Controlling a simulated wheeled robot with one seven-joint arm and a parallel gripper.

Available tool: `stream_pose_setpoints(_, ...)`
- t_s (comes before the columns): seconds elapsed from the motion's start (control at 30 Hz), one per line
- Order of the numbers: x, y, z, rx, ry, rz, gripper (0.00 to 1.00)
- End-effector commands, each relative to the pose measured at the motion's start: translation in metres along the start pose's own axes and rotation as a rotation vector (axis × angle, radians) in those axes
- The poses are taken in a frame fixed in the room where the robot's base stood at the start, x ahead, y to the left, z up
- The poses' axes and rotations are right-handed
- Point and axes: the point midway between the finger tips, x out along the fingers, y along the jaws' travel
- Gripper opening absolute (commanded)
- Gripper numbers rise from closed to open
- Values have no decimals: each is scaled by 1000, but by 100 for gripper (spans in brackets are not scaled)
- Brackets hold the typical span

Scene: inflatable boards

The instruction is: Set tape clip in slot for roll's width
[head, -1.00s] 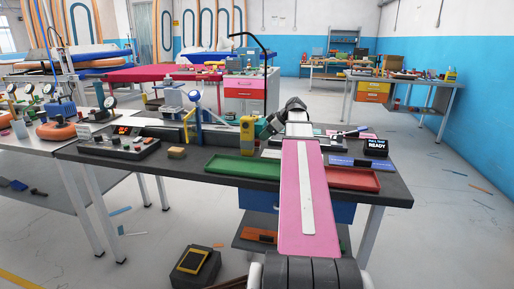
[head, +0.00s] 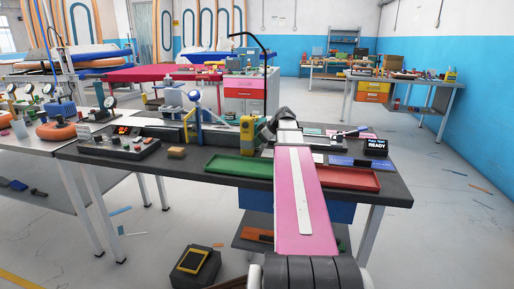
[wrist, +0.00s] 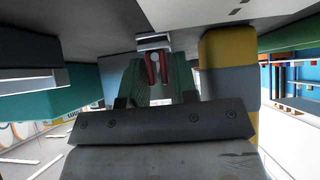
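My gripper (head: 266,129) is low over the dark workbench, just right of a yellow and grey upright device (head: 247,132), and my arm hides much of it. In the wrist view, my gripper's green fingers (wrist: 158,80) stand close on both sides of a small red piece (wrist: 151,70) with a pale middle. I cannot tell whether this piece is the tape clip, part of the fingers, or something behind them. The yellow and grey device (wrist: 228,65) is close on the right in that view. I cannot make out the roll or the width slots.
A green tray (head: 238,167) and a red tray (head: 350,178) lie at the bench front. A control box (head: 118,143) and a sponge-like block (head: 176,152) are to the left. A dark display reading "READY" (head: 376,147) stands at the right end. Bare bench (head: 185,166) shows left of the green tray.

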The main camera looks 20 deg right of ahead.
Motion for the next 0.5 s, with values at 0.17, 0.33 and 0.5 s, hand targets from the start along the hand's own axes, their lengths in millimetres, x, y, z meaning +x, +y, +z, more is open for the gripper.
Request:
stream_pose_setpoints(0.17,0,0,0,0,0,0,0)
stream_pose_setpoints(0.33,-1,0,-1,0,0,0,0)
stream_pose_setpoints(0.5,-7,0,-7,-1,1,0,0)
